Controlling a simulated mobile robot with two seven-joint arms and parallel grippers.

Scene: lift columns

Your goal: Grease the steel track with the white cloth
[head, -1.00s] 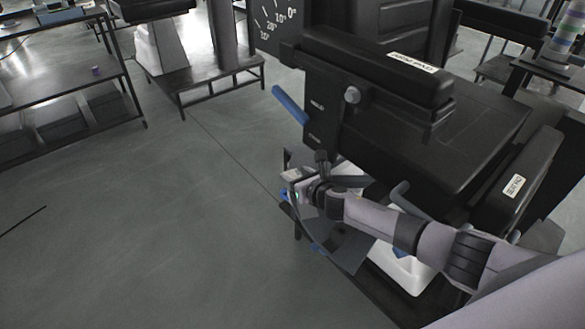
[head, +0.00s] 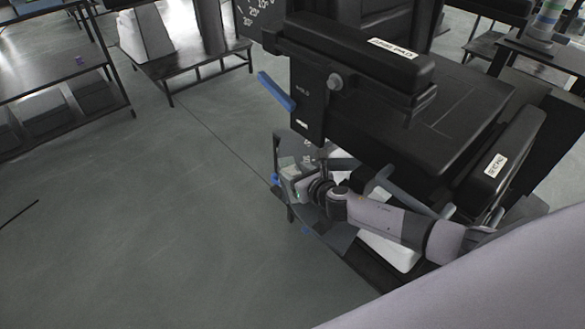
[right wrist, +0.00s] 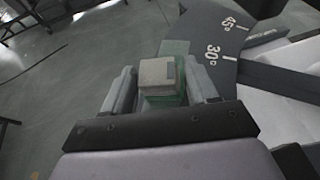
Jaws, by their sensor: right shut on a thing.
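My right gripper (head: 292,183) is low beside the black padded seat in the head view. In the right wrist view, my right gripper (right wrist: 161,90) is shut on a small pale block-like piece (right wrist: 157,72), green towards its lower part. It may be the white cloth, but no folds can be made out. Just beyond it is a dark curved plate (right wrist: 212,28) with white angle marks, 30° and 45°. The plate also shows around the gripper in the head view (head: 332,233). Whether the piece touches the plate cannot be told. I cannot single out the steel track. My left gripper is out of view.
The black seat (head: 440,115) with side pads overhangs my right arm. A blue lever (head: 276,91) sticks out at its left. A white tub (head: 392,250) stands below my forearm. Metal benches (head: 60,70) stand at the back left. The left floor is mostly clear.

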